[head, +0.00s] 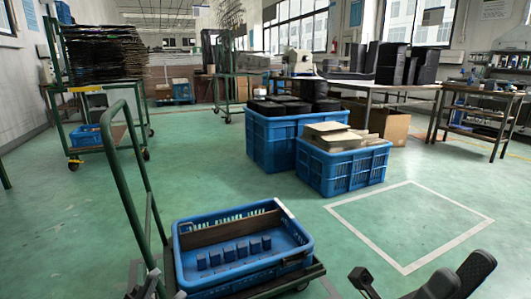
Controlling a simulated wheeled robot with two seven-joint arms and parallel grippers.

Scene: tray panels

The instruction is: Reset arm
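My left gripper (158,287) shows at the bottom edge, left of centre, beside the near left corner of a blue tray crate (184,272). Only its dark tips are visible, and its opening is unclear. My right gripper (400,287) is at the bottom right, low in the picture and partly cut off by the frame edge. Its dark parts are spread apart over the green floor, but I cannot tell how its fingers stand. I see nothing held in either gripper. Several small blue blocks (229,251) stand in a row in the crate, in front of a brown divider (230,229).
The crate rests on a green-handled cart (115,118). Two larger blue crates (342,172) with black parts and cardboard stand beyond. A white-outlined square (405,215) on the floor is empty. Another cart (108,137) with stacked dark sheets is at the left; tables stand behind.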

